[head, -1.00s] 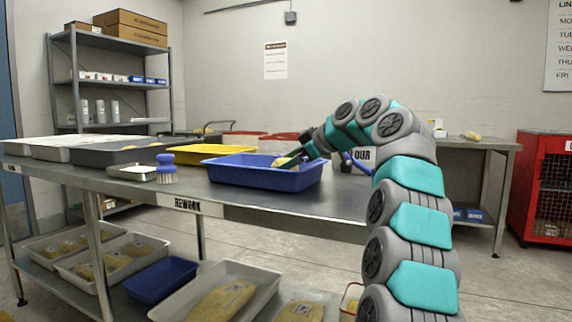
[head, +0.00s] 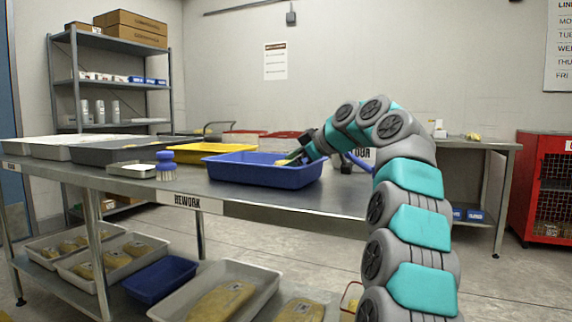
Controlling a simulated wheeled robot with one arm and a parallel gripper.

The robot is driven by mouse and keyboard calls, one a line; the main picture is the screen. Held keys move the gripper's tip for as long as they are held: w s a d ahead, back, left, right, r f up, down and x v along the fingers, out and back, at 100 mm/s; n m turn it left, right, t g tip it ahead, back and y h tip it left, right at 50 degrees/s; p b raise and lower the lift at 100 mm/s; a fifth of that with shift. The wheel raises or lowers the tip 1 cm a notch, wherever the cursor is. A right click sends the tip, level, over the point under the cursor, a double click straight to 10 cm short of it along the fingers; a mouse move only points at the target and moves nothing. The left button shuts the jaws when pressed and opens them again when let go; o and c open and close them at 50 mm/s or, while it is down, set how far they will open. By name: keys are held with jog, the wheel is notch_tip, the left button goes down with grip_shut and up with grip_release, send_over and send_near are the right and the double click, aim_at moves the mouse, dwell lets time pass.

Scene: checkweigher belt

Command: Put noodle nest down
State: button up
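A blue tray (head: 262,175) stands on the steel rework table near its front right. My gripper (head: 291,158) reaches down over the tray's right part from the right, its dark green fingertips at about rim height. A small bit of the yellow noodle nest (head: 282,162) shows at the fingertips, just above the front rim. The rest of the nest is hidden by the tray wall and the fingers. I cannot see whether the fingers still grip it or whether it touches the tray floor.
A yellow tray (head: 213,148) stands behind the blue one. A blue brush (head: 166,166) and a small metal tray (head: 132,170) stand to the left. The lower shelf holds trays of packs and another blue tray (head: 160,279).

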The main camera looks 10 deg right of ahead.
jog(key=shift+r+p, duration=0.5)
jog(key=shift+s+d+r, duration=0.15)
jog(key=shift+r, duration=0.1)
jog(key=p+v, duration=0.1)
jog(key=v, duration=1)
jog(key=shift+s, duration=0.2)
jog(key=shift+d, duration=0.1)
